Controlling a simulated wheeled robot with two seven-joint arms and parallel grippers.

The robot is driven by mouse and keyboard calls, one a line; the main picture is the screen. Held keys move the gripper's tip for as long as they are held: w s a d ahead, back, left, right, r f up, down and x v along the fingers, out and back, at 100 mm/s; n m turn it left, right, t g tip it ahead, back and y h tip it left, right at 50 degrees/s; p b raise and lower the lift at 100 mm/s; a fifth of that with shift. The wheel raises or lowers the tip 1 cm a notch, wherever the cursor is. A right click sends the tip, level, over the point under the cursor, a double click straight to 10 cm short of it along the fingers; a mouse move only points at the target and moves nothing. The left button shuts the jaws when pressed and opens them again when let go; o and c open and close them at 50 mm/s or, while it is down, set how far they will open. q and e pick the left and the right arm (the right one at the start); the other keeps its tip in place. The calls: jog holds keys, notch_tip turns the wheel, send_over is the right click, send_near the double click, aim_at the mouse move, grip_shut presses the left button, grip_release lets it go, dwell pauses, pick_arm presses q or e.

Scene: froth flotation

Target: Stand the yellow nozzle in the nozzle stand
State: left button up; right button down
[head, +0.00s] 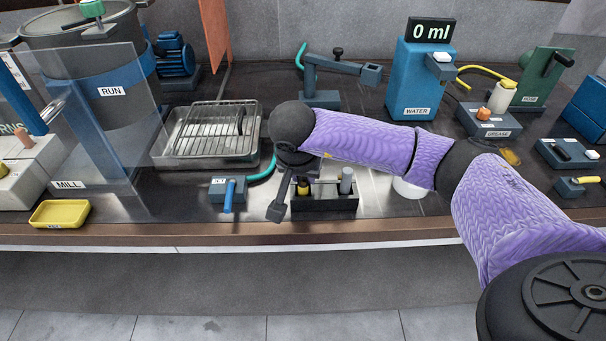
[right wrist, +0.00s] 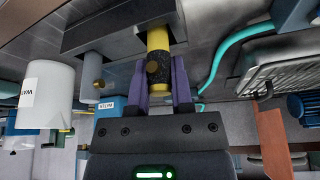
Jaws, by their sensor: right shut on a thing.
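The yellow nozzle (right wrist: 158,40), with a black knurled collar and brass knob, is between the purple fingers of my right gripper (right wrist: 164,85) in the right wrist view. The gripper is shut on it. The dark nozzle stand (head: 325,203) sits near the table's front edge in the head view; it also shows in the right wrist view (right wrist: 105,24). The nozzle's far end meets the stand there; how deep it sits is unclear. In the head view the nozzle (head: 303,187) shows at the stand's left end, partly behind my right gripper (head: 277,208). My left gripper is out of view.
A grey nozzle (head: 346,181) stands upright at the stand's right end. A small blue-handled valve block (head: 229,190) with a green hose is left of my gripper. A white cup (head: 408,188) is to the right. A wire rack tray (head: 212,135) lies behind left.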

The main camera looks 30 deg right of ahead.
jog(key=shift+f, duration=0.15)
jog(key=c, duration=0.5)
grip_release()
jog(key=shift+r, duration=0.3)
jog(key=p+v, duration=0.3)
jog(key=v, duration=0.8)
jog(key=shift+s+r, duration=0.1)
jog(key=shift+r, duration=0.3)
